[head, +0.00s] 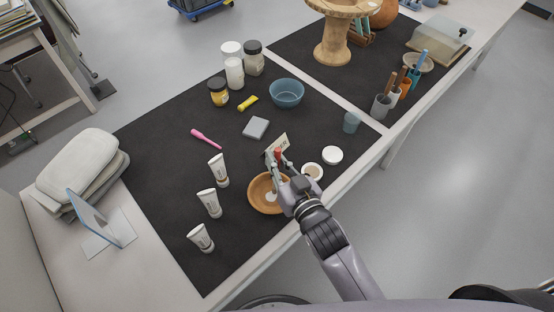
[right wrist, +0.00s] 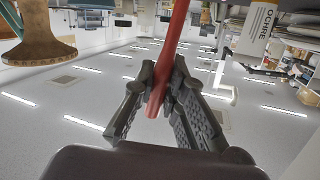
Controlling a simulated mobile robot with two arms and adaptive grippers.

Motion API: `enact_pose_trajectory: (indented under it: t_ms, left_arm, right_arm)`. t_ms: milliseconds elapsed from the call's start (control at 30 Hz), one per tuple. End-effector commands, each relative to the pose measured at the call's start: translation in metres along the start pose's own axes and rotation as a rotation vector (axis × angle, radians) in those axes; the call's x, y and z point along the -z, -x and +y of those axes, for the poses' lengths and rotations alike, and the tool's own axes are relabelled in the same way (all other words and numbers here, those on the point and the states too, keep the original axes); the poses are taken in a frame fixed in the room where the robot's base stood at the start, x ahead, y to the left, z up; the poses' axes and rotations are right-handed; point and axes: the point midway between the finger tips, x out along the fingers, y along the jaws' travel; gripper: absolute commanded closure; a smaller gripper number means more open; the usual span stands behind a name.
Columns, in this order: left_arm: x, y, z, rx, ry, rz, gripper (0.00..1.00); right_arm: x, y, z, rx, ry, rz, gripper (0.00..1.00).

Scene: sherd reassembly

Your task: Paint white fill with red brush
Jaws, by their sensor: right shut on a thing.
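My right gripper (head: 282,172) is over the right side of a wooden bowl (head: 254,201) near the front of the dark mat. In the right wrist view its two fingers (right wrist: 160,85) are closed around the red handle of a brush (right wrist: 174,42). A bit of the brush's red (head: 278,153) shows above the gripper in the head view. The brush's bristles cannot be made out. A white patch (head: 271,196) shows inside the bowl, close under the gripper; I cannot tell whether the brush touches it. My left gripper is not in view.
Blue bowl (head: 286,93) and jars (head: 253,58) stand behind.

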Motion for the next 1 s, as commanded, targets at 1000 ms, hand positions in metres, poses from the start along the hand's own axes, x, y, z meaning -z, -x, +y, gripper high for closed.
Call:
enact_pose_trajectory:
  t_ms: [1000]
  left_arm:
    - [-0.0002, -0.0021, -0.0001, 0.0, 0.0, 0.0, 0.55]
  right_arm:
    - [-0.0074, 0.002, -0.0044, 0.0, -0.003, -0.002, 1.0]
